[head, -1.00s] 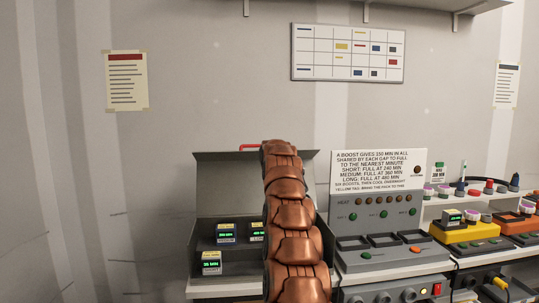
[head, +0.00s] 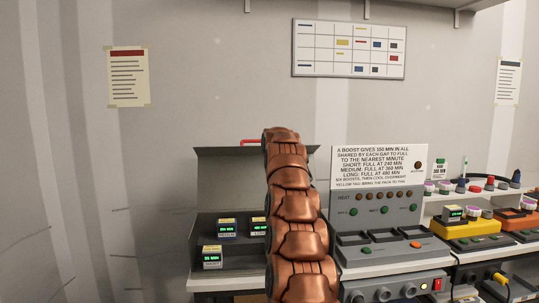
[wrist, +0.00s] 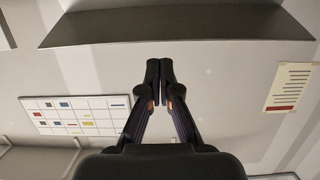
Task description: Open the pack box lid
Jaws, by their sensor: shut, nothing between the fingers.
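The grey pack box (head: 196,262) stands on the bench at left in the head view. Its lid (head: 225,180) stands raised at the back, with a red handle (head: 250,142) at its top edge. Several small modules with green displays sit inside the box. My copper arm crosses in front of the box's right part and hides it. My gripper (wrist: 160,66) shows in the wrist view, fingertips together and empty. A dark grey panel (wrist: 180,25), probably the lid, lies just beyond the tips; I cannot tell whether they touch.
A grey heat unit with a sign (head: 378,170) stands right of the box. Yellow (head: 470,228) and orange (head: 515,220) units stand farther right. A wall chart (head: 348,48) and notices hang behind.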

